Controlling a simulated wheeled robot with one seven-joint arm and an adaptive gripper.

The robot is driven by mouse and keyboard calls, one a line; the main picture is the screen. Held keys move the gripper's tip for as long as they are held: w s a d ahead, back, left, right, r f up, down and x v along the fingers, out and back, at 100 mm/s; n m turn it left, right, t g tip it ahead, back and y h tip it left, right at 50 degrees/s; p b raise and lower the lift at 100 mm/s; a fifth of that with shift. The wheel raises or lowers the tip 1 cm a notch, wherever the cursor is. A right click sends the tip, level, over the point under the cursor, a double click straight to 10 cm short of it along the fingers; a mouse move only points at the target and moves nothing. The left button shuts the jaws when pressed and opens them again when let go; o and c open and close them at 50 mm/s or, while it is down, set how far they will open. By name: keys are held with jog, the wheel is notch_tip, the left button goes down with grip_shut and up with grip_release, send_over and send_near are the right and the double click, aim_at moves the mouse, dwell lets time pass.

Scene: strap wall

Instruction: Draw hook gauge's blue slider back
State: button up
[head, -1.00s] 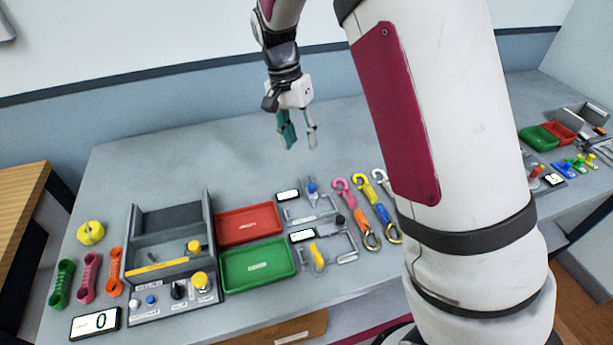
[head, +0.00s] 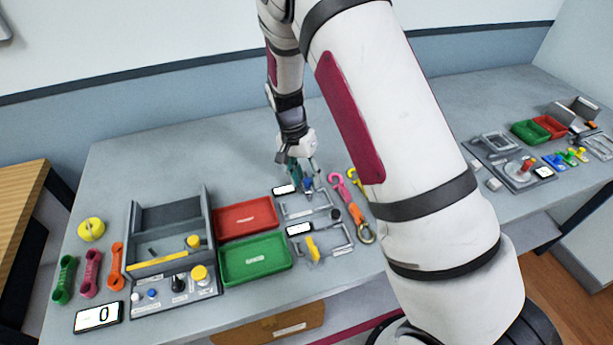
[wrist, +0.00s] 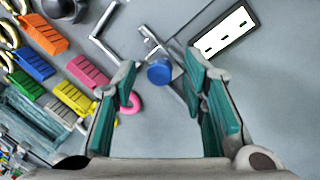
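The hook gauge (head: 301,207) is a grey frame lying on the table, with its blue slider knob (head: 308,185) at its far end. In the wrist view the round blue slider (wrist: 160,72) sits on a metal bar between and beyond my fingertips. My gripper (head: 303,172) is open and points down above the far end of the gauge. In the wrist view its two teal-padded fingers (wrist: 164,78) are spread, with nothing between the pads. Contact with the slider does not show. The gauge's white display (wrist: 224,36) shows dashes.
A second gauge with a yellow slider (head: 313,248) lies nearer. Red (head: 246,219) and green (head: 255,259) trays stand to the left. Coloured hooks and straps (wrist: 70,92) lie close beside the gauge, partly hidden by my arm in the head view. The table behind is clear.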

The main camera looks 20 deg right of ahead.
jog(key=shift+f, duration=0.15)
jog(key=shift+c, duration=0.5)
grip_shut()
jog(key=shift+w, duration=0.1)
jog(key=shift+w+f+b, duration=0.15)
jog(key=shift+w+b, duration=0.85)
jog(key=shift+w, duration=0.25)
jog(key=shift+w+b, duration=0.35)
jog(key=shift+w, duration=0.15)
jog(key=shift+r, duration=0.2)
